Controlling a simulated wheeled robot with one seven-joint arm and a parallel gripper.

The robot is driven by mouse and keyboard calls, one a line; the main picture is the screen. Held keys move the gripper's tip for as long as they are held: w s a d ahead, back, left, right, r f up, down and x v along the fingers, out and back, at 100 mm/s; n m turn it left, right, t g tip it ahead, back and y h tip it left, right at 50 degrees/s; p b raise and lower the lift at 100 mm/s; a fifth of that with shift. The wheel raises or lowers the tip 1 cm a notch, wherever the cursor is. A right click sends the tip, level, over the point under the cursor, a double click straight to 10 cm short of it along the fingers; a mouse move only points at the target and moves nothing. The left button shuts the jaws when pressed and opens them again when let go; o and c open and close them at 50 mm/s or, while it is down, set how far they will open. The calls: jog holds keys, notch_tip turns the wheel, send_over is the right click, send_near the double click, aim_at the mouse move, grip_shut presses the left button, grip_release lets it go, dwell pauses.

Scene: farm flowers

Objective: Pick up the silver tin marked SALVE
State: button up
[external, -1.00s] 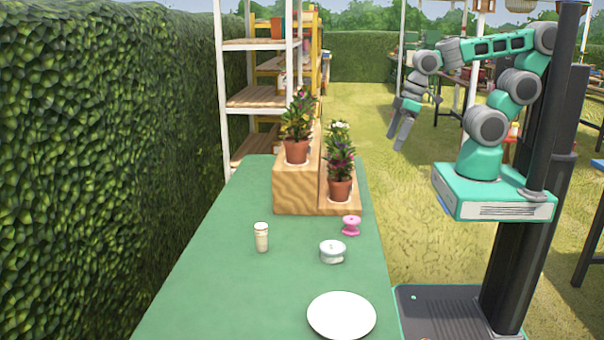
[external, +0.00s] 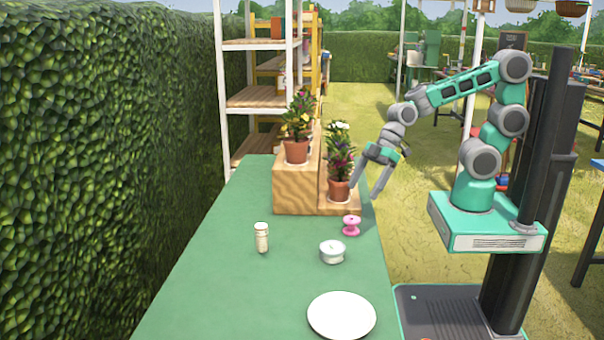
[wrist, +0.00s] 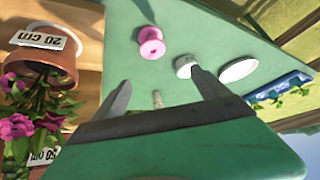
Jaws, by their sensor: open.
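A small round silver-white tin (external: 332,252) stands on the green table, between the pink spool and the white plate. It also shows in the wrist view (wrist: 184,67), partly behind the tip of one finger. I cannot read any marking on it. My gripper (external: 364,191) is open and empty, pointing down at the right edge of the table beside the potted plants, farther back than the tin and above the table. In the wrist view its two fingers (wrist: 160,80) are spread wide, with the tin beyond the right finger's tip.
A pink spool (external: 351,226) stands just behind the tin, and a white plate (external: 342,316) lies in front. A small pale jar (external: 262,237) stands to the left. Potted plants (external: 339,189) sit on a stepped wooden stand (external: 295,190). A blue tray (wrist: 282,88) shows in the wrist view.

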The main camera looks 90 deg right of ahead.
aim_at(330, 238)
jog(key=w+a+f+n+y+b, duration=0.1)
jog(key=a+f+b, duration=0.1)
jog(key=f, duration=0.1)
jog(key=w+a+f+n+y+b, duration=0.1)
jog(key=a+f+b, duration=0.1)
jog(key=f, duration=0.1)
jog(key=w+a+f+n+t+y+b, duration=0.1)
jog(key=w+a+f+y+b, duration=0.1)
jog(key=a+f, duration=0.1)
jog(key=shift+f+b, duration=0.35)
jog(key=a+y+b, duration=0.1)
jog(key=w+a+n+t+y+b, duration=0.1)
jog(key=shift+w+a+f+b, duration=0.25)
jog(key=shift+w+f+b, duration=0.05)
jog(key=shift+f, duration=0.05)
jog(key=shift+w+a+r+y, duration=0.15)
jog(key=shift+a+y, duration=0.1)
jog(key=shift+y, duration=0.15)
jog(key=x, duration=0.7)
jog(key=shift+a+r, duration=0.35)
jog(key=shift+a, duration=0.05)
jog(key=shift+c, duration=0.3)
jog(key=c, duration=1.2)
jog(key=shift+c, duration=0.6)
jog(key=shift+r, duration=0.1)
